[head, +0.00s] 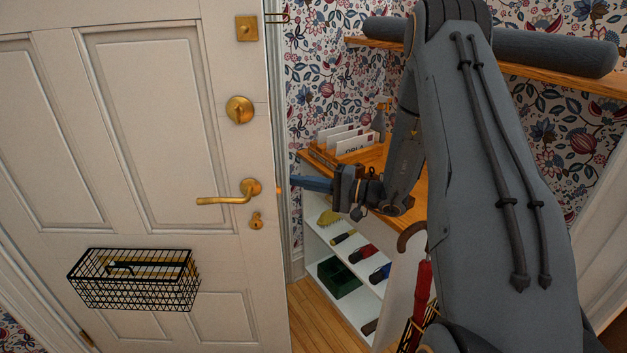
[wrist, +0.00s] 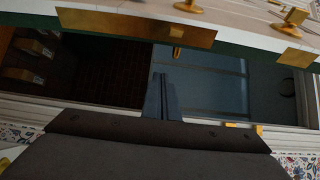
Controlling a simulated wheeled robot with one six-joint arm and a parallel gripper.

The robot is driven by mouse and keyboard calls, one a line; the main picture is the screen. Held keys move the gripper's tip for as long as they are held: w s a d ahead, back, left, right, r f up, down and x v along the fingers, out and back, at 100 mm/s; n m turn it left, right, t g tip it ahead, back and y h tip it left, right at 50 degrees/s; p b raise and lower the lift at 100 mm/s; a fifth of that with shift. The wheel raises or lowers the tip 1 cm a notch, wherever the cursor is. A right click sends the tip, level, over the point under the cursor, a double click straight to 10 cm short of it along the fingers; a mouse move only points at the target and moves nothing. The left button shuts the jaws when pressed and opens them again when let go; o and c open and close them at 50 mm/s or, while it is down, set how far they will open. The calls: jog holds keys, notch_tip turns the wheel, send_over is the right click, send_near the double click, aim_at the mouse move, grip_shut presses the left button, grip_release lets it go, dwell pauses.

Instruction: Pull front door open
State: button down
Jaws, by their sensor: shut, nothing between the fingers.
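The white panelled front door (head: 155,130) fills the left of the head view and stands ajar. Its brass lever handle (head: 228,199) sits near the right edge, with a round brass lock (head: 240,109) above. My gripper (head: 296,183) is shut and empty just right of the door's free edge, level with the handle. In the wrist view its closed fingers (wrist: 162,88) point into the opening beside the door edge, where a brass plate (wrist: 135,26) and a latch bolt (wrist: 177,52) show. I cannot tell whether the fingertips touch the door.
A black wire basket (head: 135,280) hangs on the door. To the right stand a wooden shelf with a letter rack (head: 345,140), a white shoe rack (head: 335,225) and a red umbrella (head: 421,300). Wood floor (head: 312,315) shows between door and rack.

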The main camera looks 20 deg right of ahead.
jog(key=a+p, duration=0.1)
jog(key=s+a+p, duration=0.1)
jog(key=a, duration=0.1)
jog(key=a+p, duration=0.1)
jog(key=shift+s+a+p, duration=0.2)
jog(key=shift+s+p, duration=0.05)
jog(key=shift+p, duration=0.1)
jog(key=shift+a, duration=0.15)
